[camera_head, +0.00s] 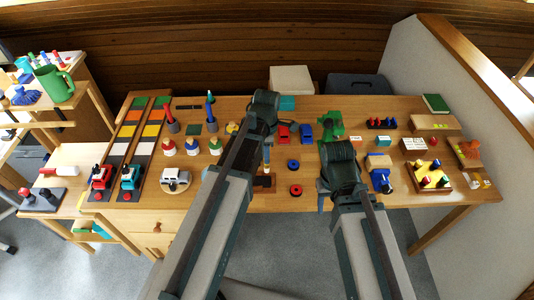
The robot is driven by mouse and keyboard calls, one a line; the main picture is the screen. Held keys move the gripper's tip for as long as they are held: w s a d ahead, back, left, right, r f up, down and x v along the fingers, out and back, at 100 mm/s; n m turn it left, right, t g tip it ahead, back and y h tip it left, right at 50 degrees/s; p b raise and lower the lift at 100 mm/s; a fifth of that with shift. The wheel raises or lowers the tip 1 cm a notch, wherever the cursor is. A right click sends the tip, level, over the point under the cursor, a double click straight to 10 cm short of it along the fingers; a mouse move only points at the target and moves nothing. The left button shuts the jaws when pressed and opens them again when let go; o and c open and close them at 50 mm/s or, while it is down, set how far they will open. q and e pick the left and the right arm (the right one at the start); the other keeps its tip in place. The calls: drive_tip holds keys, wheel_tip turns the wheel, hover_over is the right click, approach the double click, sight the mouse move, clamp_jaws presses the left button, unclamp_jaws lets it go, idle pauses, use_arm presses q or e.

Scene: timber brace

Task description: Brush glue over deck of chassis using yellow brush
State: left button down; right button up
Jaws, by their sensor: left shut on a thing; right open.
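My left gripper (267,140) hangs over the middle of the table, seen from behind its own wrist. Just below is a small dark and wooden piece (265,181), partly covered by my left arm, which may be the chassis. I cannot tell whether the held thing touches it. My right gripper (322,187) is open near the table's front edge, right of the dark rings, and looks empty. No glue is clearly visible.
Red (283,134) and blue (305,132) blocks and a green toy (331,126) stand behind. A yellow peg board (432,176) is at right. Colour-striped tracks (120,147) fill the left side.

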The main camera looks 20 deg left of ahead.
use_arm(q)
drive_tip(key=shift+f+b, duration=1.8)
drive_tip(key=shift+f, duration=0.35)
drive_tip(key=shift+f+b, duration=1)
drive_tip(key=a, duration=0.2)
drive_tip(key=s+a, duration=0.1)
drive_tip(key=a, duration=0.1)
drive_tip(key=shift+r, duration=0.1)
drive_tip(key=shift+s+a, duration=0.1)
drive_tip(key=a, duration=0.1)
drive_tip(key=s+a, duration=0.1)
drive_tip(key=a, duration=0.1)
drive_tip(key=shift+a, duration=0.3)
